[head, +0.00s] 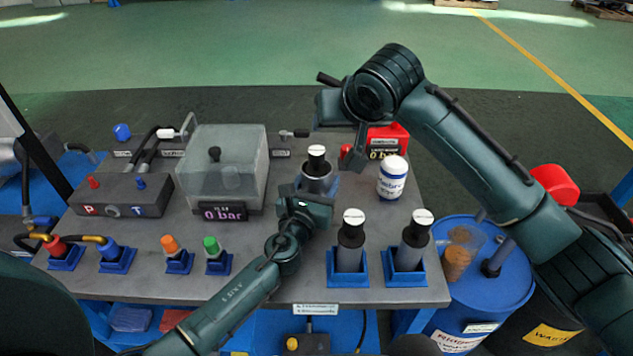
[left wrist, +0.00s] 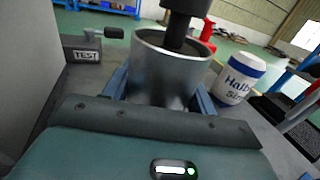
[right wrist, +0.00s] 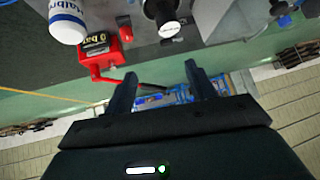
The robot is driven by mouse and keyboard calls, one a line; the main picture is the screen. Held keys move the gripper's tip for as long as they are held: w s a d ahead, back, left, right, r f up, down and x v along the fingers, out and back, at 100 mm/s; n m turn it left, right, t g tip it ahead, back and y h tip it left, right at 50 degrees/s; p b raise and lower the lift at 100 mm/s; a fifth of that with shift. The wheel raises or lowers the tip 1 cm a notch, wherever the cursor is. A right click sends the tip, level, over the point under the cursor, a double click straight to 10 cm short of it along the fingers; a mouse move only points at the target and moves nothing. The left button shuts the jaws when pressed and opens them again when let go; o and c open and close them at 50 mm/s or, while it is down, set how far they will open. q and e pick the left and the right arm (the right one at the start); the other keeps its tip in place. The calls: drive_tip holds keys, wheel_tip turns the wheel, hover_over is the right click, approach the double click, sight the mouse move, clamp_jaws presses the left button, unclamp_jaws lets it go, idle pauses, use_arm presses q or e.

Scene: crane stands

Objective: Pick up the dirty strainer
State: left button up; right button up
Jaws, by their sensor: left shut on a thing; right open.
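A grey metal cup (head: 318,184) stands towards the back middle of the bench. A black handle with a white top (head: 317,152) rises from it; I cannot see whether a dirty strainer is below, inside the cup. My left gripper (head: 304,207) is shut on the cup's sides; the left wrist view shows the cup (left wrist: 165,72) between its fingers, with the dark rod (left wrist: 184,25) going in. My right gripper (right wrist: 158,80) is open and empty behind and above the cup, apart from the black handle (right wrist: 162,14).
Two similar black-handled cylinders (head: 350,257) (head: 413,258) stand in blue holders at front right. A white bottle (head: 392,180) and red gauge box (head: 390,137) are close on the right. A clear box (head: 222,160) stands left. A blue drum (head: 490,290) stands beside the bench.

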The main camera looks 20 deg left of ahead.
sight(317, 151)
drive_tip(key=s+a+g+h, duration=0.1)
drive_tip(key=s+a+h, duration=0.1)
drive_tip(key=s, duration=0.2)
drive_tip(key=x, duration=1.1)
drive_tip(key=shift+w, duration=0.25)
drive_tip(key=shift+c, duration=0.2)
clamp_jaws()
